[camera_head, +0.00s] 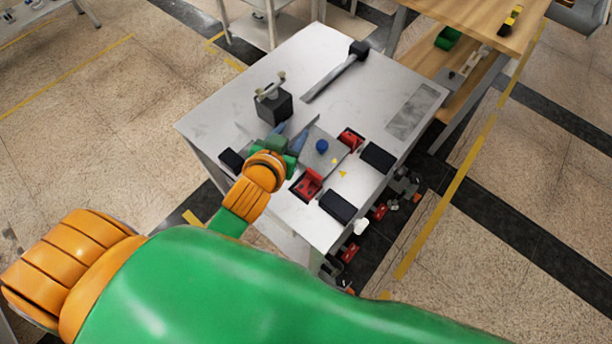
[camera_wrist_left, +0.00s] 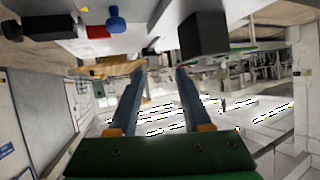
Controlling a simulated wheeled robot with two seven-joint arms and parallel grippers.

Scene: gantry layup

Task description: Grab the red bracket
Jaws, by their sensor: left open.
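Two red brackets stand on the grey worktable (camera_head: 220,130): a nearer red bracket (camera_head: 306,185) and a farther red bracket (camera_head: 350,139), on either side of a grey plate with a blue knob (camera_head: 322,146). My left gripper (camera_head: 294,128) is open over the table, left of the knob, between the brackets and a dark block (camera_head: 273,104). Nothing shows between its fingers in the wrist view (camera_wrist_left: 160,75). There, one red piece (camera_wrist_left: 97,32) shows beyond the fingers at the upper left; which bracket it is, I cannot tell. My right gripper is not in view.
Black pads (camera_head: 338,206) and (camera_head: 377,157) lie along the table's right side, and a small black box (camera_head: 231,160) lies at the left edge. A dark bar (camera_head: 333,75) lies at the back. The table's back left is clear. A wooden shelf (camera_head: 475,20) stands behind.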

